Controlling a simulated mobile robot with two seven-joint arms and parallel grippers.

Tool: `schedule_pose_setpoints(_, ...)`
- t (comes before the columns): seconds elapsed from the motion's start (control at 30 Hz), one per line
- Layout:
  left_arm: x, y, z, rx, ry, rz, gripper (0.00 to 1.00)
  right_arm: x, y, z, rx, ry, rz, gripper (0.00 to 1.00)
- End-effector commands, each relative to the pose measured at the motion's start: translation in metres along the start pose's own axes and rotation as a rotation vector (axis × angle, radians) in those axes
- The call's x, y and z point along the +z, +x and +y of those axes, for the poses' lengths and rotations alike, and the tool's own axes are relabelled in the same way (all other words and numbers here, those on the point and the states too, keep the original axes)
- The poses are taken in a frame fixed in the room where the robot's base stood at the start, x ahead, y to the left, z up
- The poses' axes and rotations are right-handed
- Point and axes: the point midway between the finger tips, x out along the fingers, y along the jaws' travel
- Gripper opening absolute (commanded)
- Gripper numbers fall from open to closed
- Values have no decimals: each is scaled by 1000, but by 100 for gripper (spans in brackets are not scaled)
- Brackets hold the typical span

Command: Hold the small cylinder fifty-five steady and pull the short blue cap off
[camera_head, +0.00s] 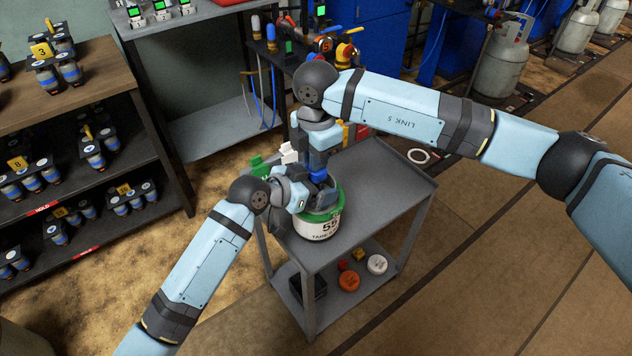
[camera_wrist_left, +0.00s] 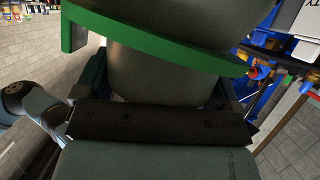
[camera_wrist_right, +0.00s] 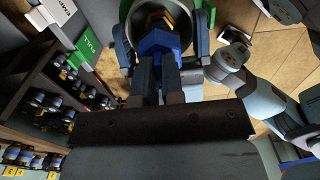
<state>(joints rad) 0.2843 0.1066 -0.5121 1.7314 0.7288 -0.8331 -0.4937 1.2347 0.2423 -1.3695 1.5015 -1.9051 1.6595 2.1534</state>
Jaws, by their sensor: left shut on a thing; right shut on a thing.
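The small cylinder (camera_head: 316,226) stands upright on the grey cart, white with a green band and a "55" label. My left gripper (camera_head: 306,196) reaches in from the left at its upper part. In the left wrist view its fingers (camera_wrist_left: 162,90) lie either side of the dull grey cylinder body (camera_wrist_left: 160,70), below a green ring (camera_wrist_left: 160,38). My right gripper (camera_head: 318,168) comes down from above. In the right wrist view its fingers (camera_wrist_right: 162,72) are closed on the short blue cap (camera_wrist_right: 160,42), with a yellow part (camera_wrist_right: 158,20) beside it. The cap also shows in the head view (camera_head: 318,176).
The cart top (camera_head: 385,190) is clear to the right. Its lower shelf holds an orange disc (camera_head: 348,281), a white disc (camera_head: 377,264) and a dark box (camera_head: 308,286). A shelf rack (camera_head: 90,150) with several small cylinders stands at left.

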Motion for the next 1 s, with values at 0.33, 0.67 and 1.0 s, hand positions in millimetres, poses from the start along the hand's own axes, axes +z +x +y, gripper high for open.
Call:
schedule_pose_setpoints(0.33, 0, 0, 0, 0, -1, -1, 42, 0, -14, 0, 1, 0, -1, 0)
schedule_pose_setpoints(0.67, 0, 0, 0, 0, -1, -1, 42, 0, -40, 0, 1, 0, 0, 0)
schedule_pose_setpoints(1.0, 1, 0, 0, 0, -1, -1, 42, 0, -60, 0, 0, 0, 0, 0)
